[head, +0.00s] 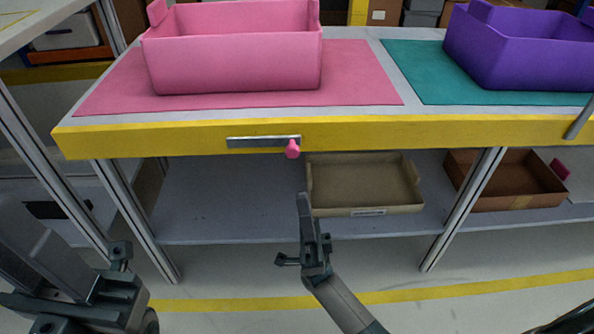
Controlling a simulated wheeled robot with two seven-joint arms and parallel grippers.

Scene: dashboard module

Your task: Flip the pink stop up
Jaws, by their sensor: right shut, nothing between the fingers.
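The pink stop is a metal strip (262,142) lying nearly level along the table's yellow front edge, with a pink knob (292,149) at its right end. My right gripper (304,200) is shut and empty, pointing upward below the knob and apart from it in the picture. My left gripper (60,275) shows at the lower left, well away from the stop. I cannot make out whether its fingers are open.
A pink bin (235,60) stands on a pink mat (360,75), and a purple bin (520,50) on a teal mat (420,80). Another metal lever (579,120) is at the right edge. Below, cardboard trays (365,190) (510,185) rest on the shelf (225,205).

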